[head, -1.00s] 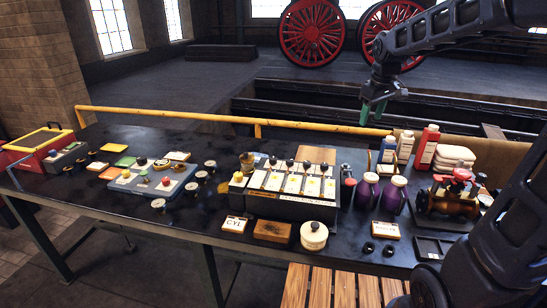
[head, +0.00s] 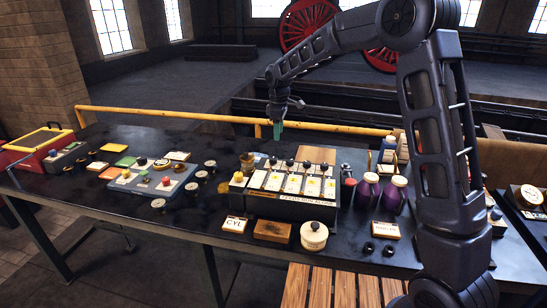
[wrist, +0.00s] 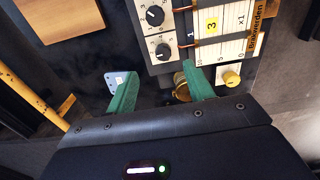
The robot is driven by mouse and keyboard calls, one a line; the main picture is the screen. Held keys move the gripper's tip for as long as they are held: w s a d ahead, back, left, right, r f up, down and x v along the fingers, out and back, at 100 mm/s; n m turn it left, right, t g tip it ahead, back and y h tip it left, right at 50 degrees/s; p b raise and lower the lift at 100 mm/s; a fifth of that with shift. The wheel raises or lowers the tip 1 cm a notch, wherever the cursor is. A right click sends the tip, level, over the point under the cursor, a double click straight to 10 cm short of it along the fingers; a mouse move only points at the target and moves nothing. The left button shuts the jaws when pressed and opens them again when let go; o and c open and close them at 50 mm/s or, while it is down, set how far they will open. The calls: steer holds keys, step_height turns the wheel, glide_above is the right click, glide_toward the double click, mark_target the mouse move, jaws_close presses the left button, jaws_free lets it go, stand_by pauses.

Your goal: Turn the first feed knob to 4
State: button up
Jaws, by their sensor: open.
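The feed box (head: 290,206) is a dark box with several white panels and a row of black knobs along its back. The black knob nearest its left end (head: 273,160) looks like the first feed knob; in the wrist view it is the lower dial (wrist: 163,50), with a white pointer line. I cannot read its setting surely. A second knob (wrist: 155,16) is above it there. My gripper (head: 277,132) points down above the back left of the box. Its green fingers (wrist: 158,85) are open and empty, apart from the knob, which lies just beyond them in the wrist view.
A brass cup (wrist: 183,87) and a yellow-white button (wrist: 231,76) sit at the box's left end, close to the right finger. A wooden board (head: 317,154) lies behind the box. A yellow rail (head: 200,116) runs along the table's back edge. Purple jars (head: 366,190) stand to the right.

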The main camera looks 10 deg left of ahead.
mark_target(273, 158)
steer(key=shift+n, duration=0.3)
steer(key=f, duration=0.4)
steer(key=a+f, duration=0.1)
steer(key=f, duration=0.3)
steer(key=a+f, duration=0.1)
steer(key=f, duration=0.3)
steer(key=c, duration=1)
steer(key=shift+o, duration=0.2)
